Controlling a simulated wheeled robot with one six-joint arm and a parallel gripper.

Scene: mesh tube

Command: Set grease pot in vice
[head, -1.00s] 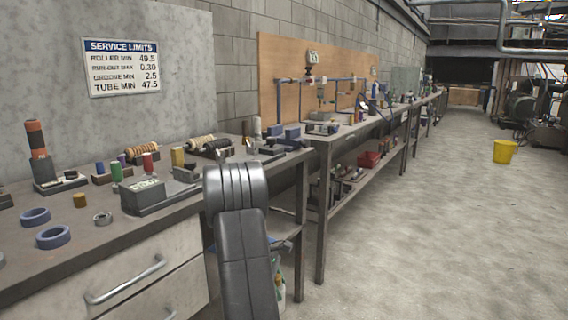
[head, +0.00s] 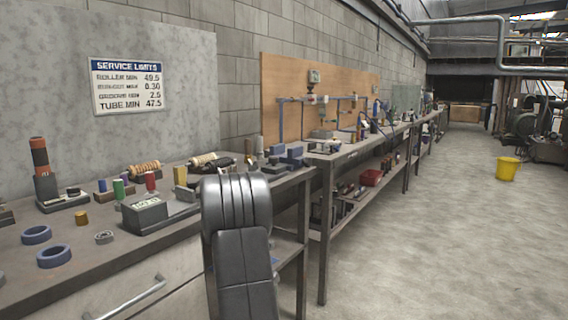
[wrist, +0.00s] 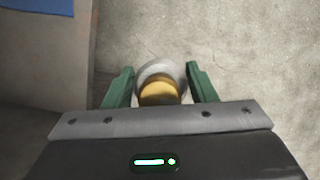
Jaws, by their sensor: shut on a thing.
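The grease pot (wrist: 160,84) shows in the wrist view as a round grey-rimmed pot with a yellow-orange middle. My gripper (wrist: 160,82) has its two green fingers shut on either side of it. Bare concrete floor shows beyond the pot. In the head view my dark arm stands in front of the bench, and the gripper and pot are hidden. I cannot pick out the vice for certain among the small grey items on the benches.
The near bench (head: 35,278) holds blue rings (head: 54,257), a grey box (head: 150,214) and several coloured cylinders. A longer bench (head: 345,151) runs on behind, with a red bin (head: 371,178) on its shelf. A yellow bucket (head: 507,169) stands on open floor at right.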

